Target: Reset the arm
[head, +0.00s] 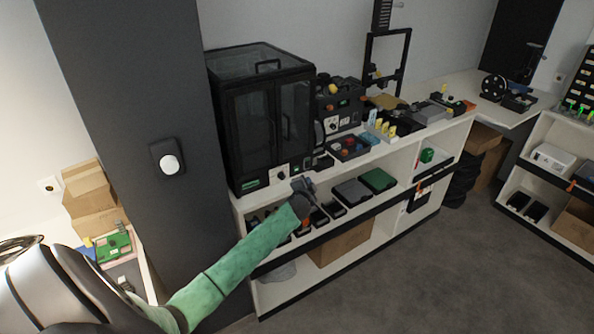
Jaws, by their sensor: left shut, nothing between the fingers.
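My left arm (235,262) wears a green sleeve and comes in from the lower left. It reaches toward the white shelf unit. My left gripper (303,187) is at the shelf's front, just below the black glass-doored cabinet. It is shut and holds nothing. It looks small and dark here, and its fingertips are hard to make out against the shelf. My right gripper is not in view.
The white shelf unit (384,228) holds dark trays, a green case (378,180) and a brown carton (341,243). The black cabinet (263,120) stands on top. A dark pillar (140,95) is left of it. Grey floor (440,275) at the right is clear.

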